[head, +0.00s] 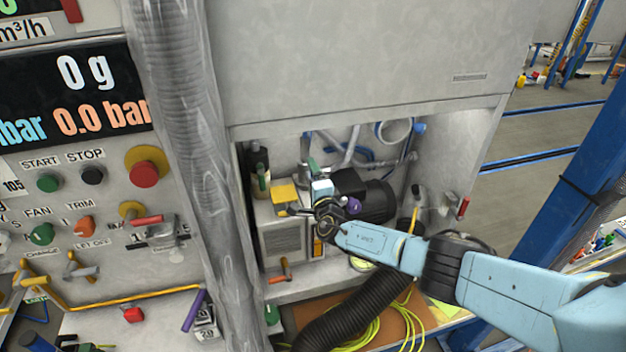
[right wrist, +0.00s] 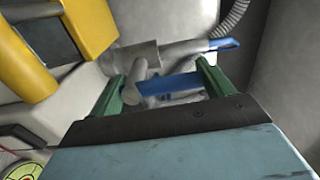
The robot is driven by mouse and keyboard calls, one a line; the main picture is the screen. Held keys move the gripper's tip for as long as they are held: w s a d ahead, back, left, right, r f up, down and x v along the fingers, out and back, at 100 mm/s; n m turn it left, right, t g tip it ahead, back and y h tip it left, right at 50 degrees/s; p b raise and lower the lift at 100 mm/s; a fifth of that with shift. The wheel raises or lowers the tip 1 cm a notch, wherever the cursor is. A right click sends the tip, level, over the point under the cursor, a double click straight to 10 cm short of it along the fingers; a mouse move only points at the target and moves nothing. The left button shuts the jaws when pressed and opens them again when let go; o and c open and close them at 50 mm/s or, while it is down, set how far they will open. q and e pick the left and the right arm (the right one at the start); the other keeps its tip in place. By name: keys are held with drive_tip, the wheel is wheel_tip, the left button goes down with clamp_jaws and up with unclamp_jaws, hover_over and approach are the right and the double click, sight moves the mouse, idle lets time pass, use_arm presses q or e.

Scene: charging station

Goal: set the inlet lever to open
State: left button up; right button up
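My right gripper (head: 313,164) reaches into the open cabinet bay, above the grey machine's motor. In the right wrist view its green fingers (right wrist: 172,82) are spread apart. A blue lever handle (right wrist: 180,85) on a grey pipe lies across the gap between them. I cannot tell whether the fingers touch it. A second blue handle (right wrist: 224,43) shows on a pipe farther back. No readable label marks which is the inlet lever. In the head view the arm and machine hide most of the handle area. My left gripper is not in view.
The grey machine (head: 283,243) with its black motor (head: 377,203) fills the bay below my gripper. A thick black hose (head: 352,308) runs in front. A ribbed duct (head: 190,130) stands left of the bay. A yellow part (right wrist: 80,33) is close to the left finger.

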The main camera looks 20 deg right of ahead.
drive_tip(key=o, duration=0.4)
drive_tip(key=shift+s, duration=0.15)
drive_tip(key=shift+s+p, duration=0.3)
drive_tip(key=shift+p, duration=0.05)
drive_tip(key=s+p, duration=0.1)
drive_tip(key=s, duration=0.3)
drive_tip(key=s+a+p, duration=0.1)
drive_tip(key=s, duration=0.3)
drive_tip(key=s+a+p, duration=0.1)
drive_tip(key=s, duration=0.3)
drive_tip(key=shift+s+p, duration=0.2)
drive_tip(key=shift+p, duration=0.15)
